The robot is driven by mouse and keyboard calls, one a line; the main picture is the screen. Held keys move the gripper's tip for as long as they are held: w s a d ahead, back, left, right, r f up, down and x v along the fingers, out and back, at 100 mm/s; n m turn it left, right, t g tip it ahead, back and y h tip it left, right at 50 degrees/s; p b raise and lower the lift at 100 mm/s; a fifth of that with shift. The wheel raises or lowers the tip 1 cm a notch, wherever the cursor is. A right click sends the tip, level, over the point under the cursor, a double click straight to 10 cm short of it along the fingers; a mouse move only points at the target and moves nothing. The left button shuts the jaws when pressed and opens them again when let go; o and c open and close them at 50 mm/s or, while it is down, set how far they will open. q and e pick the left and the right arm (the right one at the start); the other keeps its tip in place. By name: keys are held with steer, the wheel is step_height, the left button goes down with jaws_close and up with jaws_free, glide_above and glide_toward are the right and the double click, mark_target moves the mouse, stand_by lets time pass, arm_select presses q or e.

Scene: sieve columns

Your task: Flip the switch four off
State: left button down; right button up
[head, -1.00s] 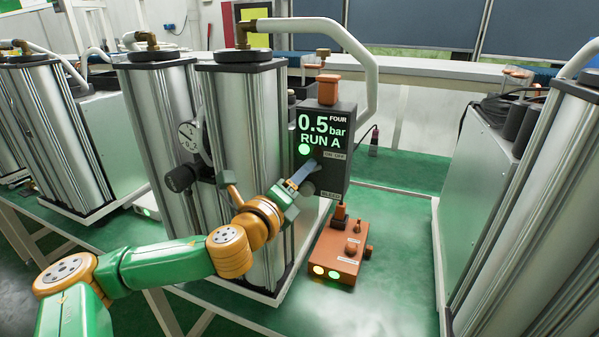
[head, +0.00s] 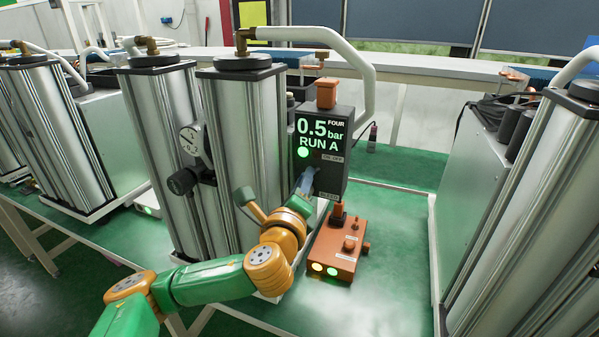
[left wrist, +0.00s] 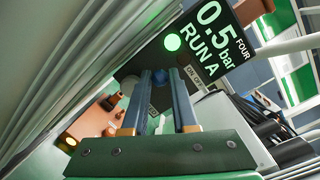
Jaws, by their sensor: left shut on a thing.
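The dark control box (head: 345,128) marked FOUR stands against a silver column. Its display reads 0.5 bar and RUN A, and its round green lamp (head: 303,152) is lit. An ON OFF label (head: 333,157) sits below the display and also shows in the left wrist view (left wrist: 194,77). My left gripper (head: 310,178) is at the box's front, beneath the lamp. In the left wrist view its blue fingers (left wrist: 162,78) are shut on a small dark part, which looks like the switch beside that label. The fingers mostly hide it, so its position is unclear. My right gripper is out of view.
An orange box (head: 335,250) with two lit lamps and knobs stands on the green bench below the control box. A silver column (head: 242,150) with a gauge (head: 189,139) beside it is close to my left arm. Green bench space (head: 400,230) is clear to the right.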

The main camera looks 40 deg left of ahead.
arm_select(q)
steer(key=shift+w+d+n+g+y+p, duration=0.1)
steer(key=shift+w+d+n+g+y, duration=0.45)
steer(key=shift+n+g+y, duration=1.1)
steer(key=shift+w+d+n+g+y+p, duration=0.15)
steer(key=shift+d+n+g+y, duration=0.75)
steer(key=shift+n+g+y, duration=0.75)
steer(key=shift+w+d+n+g+y+p, duration=0.1)
steer(key=shift+w+d+n+g+y, duration=0.45)
steer(key=shift+n+g+y, duration=1.05)
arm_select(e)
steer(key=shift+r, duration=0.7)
arm_select(q)
steer(key=shift+s+d+g, duration=0.15)
steer(key=shift+d+g, duration=0.05)
steer(key=shift+g, duration=0.3)
steer(key=c, duration=0.7)
jaws_free()
steer(key=shift+a, duration=0.1)
steer(key=b+v, duration=0.3)
steer(key=v, duration=0.4)
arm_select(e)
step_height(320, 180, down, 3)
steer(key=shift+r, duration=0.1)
